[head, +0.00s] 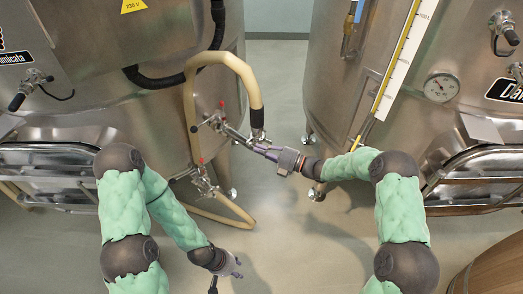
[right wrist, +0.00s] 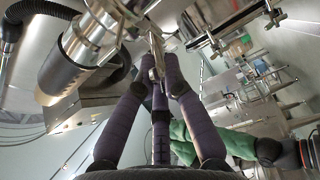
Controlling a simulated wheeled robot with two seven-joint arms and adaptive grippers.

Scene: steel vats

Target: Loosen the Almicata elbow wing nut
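The Almicata vat (head: 130,60) stands at the left in the head view. A beige hose arches from it down to a steel elbow (head: 257,134) beside a horizontal valve pipe (head: 232,134). My right gripper (head: 262,149) reaches in from the right at this elbow. In the right wrist view its dark fingers (right wrist: 150,72) converge around a small steel piece (right wrist: 156,50), apparently the elbow wing nut. The fingers hide much of the nut, so its tightness cannot be seen. My left gripper (head: 228,274) hangs low over the floor, empty, with its fingers apart.
Red-handled valves (head: 202,180) and a lower hose (head: 225,212) lie between the elbow and my left gripper. A second vat (head: 345,75) with a gauge (head: 441,87) stands at the right. A wooden barrel (head: 495,272) is at bottom right. The floor between the vats is clear.

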